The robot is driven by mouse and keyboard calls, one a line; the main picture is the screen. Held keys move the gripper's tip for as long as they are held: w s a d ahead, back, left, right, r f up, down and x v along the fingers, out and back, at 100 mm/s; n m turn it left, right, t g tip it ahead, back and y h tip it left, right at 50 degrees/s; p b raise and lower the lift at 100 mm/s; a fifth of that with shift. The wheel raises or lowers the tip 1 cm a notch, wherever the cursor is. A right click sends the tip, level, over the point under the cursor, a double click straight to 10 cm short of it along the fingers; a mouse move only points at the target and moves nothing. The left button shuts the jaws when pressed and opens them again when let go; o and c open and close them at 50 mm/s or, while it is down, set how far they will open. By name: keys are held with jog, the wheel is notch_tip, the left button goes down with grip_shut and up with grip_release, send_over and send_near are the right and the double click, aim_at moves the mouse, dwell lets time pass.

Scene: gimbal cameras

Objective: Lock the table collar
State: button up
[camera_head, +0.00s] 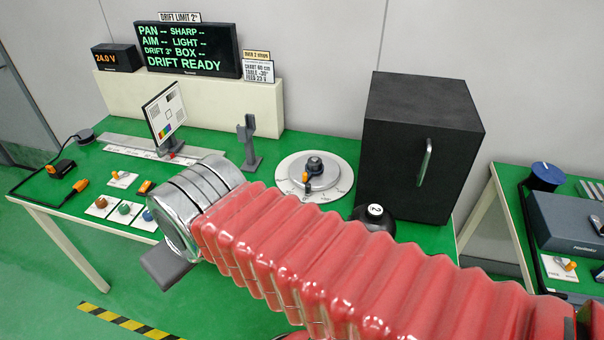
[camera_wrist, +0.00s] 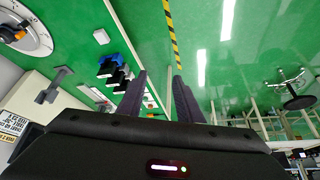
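The round table (camera_head: 330,187) is a pale disc with markings on its rim, flat on the green bench left of the black box. A dark knob (camera_head: 315,165) stands at its centre, with a small orange-tipped lever (camera_head: 306,178) beside it. The disc (camera_wrist: 38,38) also shows at the upper left of the wrist view, with the orange lever (camera_wrist: 19,35). My gripper (camera_wrist: 160,76) has its two dark fingers apart with nothing between them. In the head view one grey finger (camera_head: 165,264) shows past the bench's front edge, left of the disc and away from it.
A black box (camera_head: 405,140) with a handle stands right of the disc, and a black ball marked 2 (camera_head: 374,218) sits before it. A grey forked post (camera_head: 248,143) and a test chart (camera_head: 165,115) stand left. The display (camera_head: 188,48) reads "DRIFT READY".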

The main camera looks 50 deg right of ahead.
jog(key=w+d+f+m+t+h, duration=0.2)
jog(key=w+d+f+m, duration=0.15)
jog(key=w+d, duration=0.6)
jog(key=m+t+h, duration=0.2)
jog(key=m+h, duration=0.4)
jog(key=h, duration=0.2)
send_near(305, 174)
jog(key=s, duration=0.1)
jog(key=shift+a+r+n, duration=0.25)
jog(key=shift+a+r, duration=0.1)
jog(key=shift+r, duration=0.1)
jog(key=shift+x, duration=6)
jog(key=shift+a+f, duration=0.1)
jog(key=shift+f, duration=0.1)
